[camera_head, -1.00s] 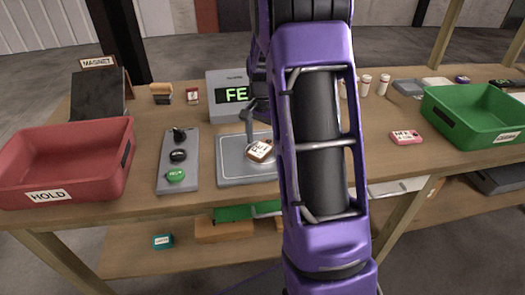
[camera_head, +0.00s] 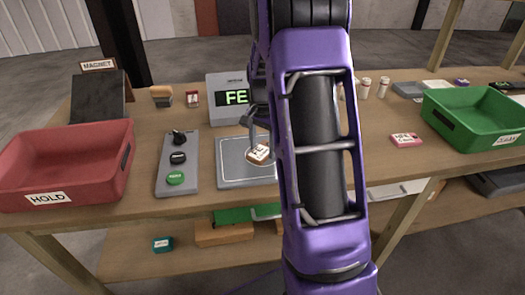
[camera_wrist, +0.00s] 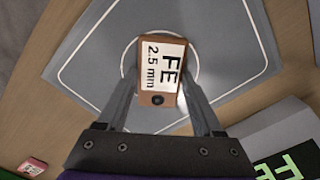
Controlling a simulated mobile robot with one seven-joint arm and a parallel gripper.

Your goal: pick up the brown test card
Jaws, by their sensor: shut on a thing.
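The brown test card (camera_head: 259,153) has a white label, which reads "FE 2.5 mm" in the wrist view (camera_wrist: 162,68). My gripper (camera_wrist: 158,92) is shut on the card, with one finger at each long side. In the head view my gripper (camera_head: 259,138) is over the grey detector plate (camera_head: 232,175), partly hidden by my arm. I cannot tell whether the card touches the plate or hangs just above it.
The detector display (camera_head: 236,97) reads "FE" behind the plate. A grey button panel (camera_head: 178,188) and red HOLD bin (camera_head: 64,178) are at left. A pink card (camera_head: 406,140) and green bin (camera_head: 458,135) are at right.

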